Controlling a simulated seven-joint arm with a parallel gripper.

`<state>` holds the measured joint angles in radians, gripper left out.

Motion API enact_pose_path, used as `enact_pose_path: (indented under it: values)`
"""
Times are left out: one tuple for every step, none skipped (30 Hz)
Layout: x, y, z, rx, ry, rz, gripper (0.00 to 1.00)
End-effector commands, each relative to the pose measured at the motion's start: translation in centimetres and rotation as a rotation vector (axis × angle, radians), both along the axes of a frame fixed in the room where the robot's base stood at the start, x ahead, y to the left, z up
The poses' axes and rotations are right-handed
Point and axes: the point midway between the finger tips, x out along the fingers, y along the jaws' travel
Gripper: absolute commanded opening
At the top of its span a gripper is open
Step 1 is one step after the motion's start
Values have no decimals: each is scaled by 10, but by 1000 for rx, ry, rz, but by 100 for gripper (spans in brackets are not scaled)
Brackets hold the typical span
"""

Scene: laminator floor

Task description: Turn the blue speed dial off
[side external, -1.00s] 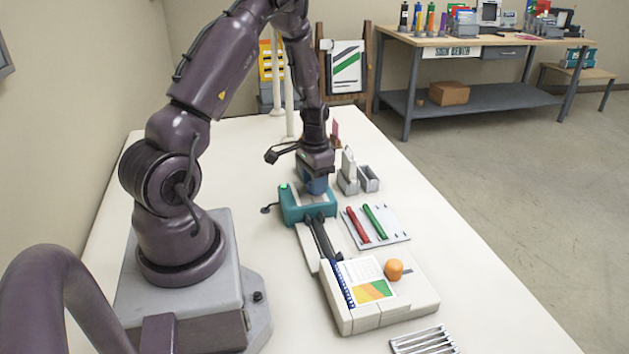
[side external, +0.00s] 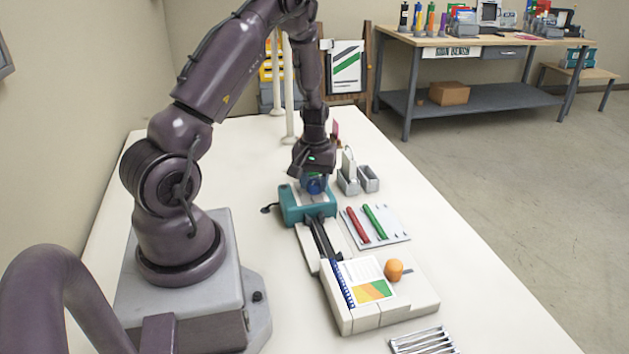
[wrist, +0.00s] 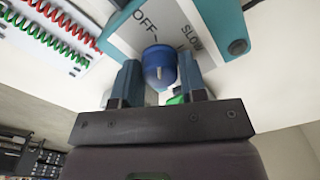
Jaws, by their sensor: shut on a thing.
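The blue speed dial (wrist: 160,70) sits on the pale top panel of the teal machine (side external: 307,209). It also shows under my gripper in the side view (side external: 314,185). My gripper (wrist: 161,80) points down at the dial, with one finger on each side, and is shut on it. A short white mark shows on the dial. The word OFF (wrist: 147,22) is printed beyond it, with SLOW (wrist: 192,40) to its right; more lettering is partly hidden. I cannot tell exactly which label the mark lines up with.
A white tray (side external: 393,232) with red and green spines lies right of the machine. Grey bins (side external: 369,180) stand behind it. The table's right strip is clear.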

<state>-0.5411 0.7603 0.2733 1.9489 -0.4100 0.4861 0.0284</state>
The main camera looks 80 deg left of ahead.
Motion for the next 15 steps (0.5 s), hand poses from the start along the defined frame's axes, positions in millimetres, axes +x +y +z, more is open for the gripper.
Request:
enact_pose_path:
  values:
    - [0,0,1,0,0,23,15]
    - [0,0,1,0,0,35,15]
    - [0,0,1,0,0,50,15]
    - [0,0,1,0,0,60,15]
    - [0,0,1,0,0,69,15]
    - [0,0,1,0,0,80,15]
    - [0,0,1,0,0,87,15]
    - [0,0,1,0,-1,93,15]
    - [0,0,1,0,-1,99,15]
    - [0,0,1,0,-1,103,15]
    - [0,0,1,0,-1,107,15]
    - [0,0,1,0,-1,110,15]
    - [0,0,1,0,-1,113,15]
    - [0,0,1,0,-1,114,15]
    - [0,0,1,0,-1,116,15]
